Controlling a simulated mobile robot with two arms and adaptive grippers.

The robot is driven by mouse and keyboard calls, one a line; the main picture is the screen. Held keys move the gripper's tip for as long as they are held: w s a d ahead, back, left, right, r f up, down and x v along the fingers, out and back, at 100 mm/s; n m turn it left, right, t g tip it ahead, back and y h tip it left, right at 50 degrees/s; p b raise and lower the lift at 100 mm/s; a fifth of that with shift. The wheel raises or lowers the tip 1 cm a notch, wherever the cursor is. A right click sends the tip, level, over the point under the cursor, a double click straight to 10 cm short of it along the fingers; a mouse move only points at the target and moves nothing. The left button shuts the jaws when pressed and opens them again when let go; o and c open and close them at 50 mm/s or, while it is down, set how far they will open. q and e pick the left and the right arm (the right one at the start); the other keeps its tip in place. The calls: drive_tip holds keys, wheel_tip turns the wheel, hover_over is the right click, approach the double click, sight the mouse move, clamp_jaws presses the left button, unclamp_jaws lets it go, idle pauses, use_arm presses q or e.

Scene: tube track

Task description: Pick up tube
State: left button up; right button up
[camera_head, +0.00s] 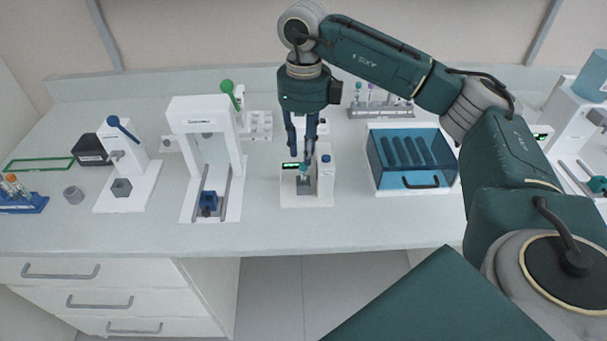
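A small tube with a teal cap (304,168) appears to stand upright in the grey holder (303,185) of a small white device (325,187) at the middle of the bench. My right gripper (303,156) points straight down over this device, its dark fingertips close to the tube cap. The fingers overlap the device and tube, so I cannot tell whether they touch the tube or are closed. My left gripper is out of view.
A tube rack (380,110) with capped tubes stands at the back. A blue-lidded box (410,160) is right of the device, and a tall white press-like device (207,140) is left. A blue rack (22,203) holds orange-capped tubes at far left. The bench front is clear.

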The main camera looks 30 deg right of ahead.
sight(303, 165)
drive_tip(key=shift+s+f+p, duration=0.1)
drive_tip(key=shift+f+p, duration=0.2)
drive_tip(key=shift+f, duration=0.1)
wheel_tip(303, 165, down, 4)
drive_tip(key=shift+a+r+p, duration=0.15)
drive_tip(key=shift+r+p, duration=0.05)
drive_tip(key=shift+p, duration=0.55)
drive_tip(key=shift+f, duration=0.4)
drive_tip(key=shift+c, duration=0.5)
drive_tip(key=c, duration=0.5)
clamp_jaws()
drive_tip(key=shift+r, duration=0.1)
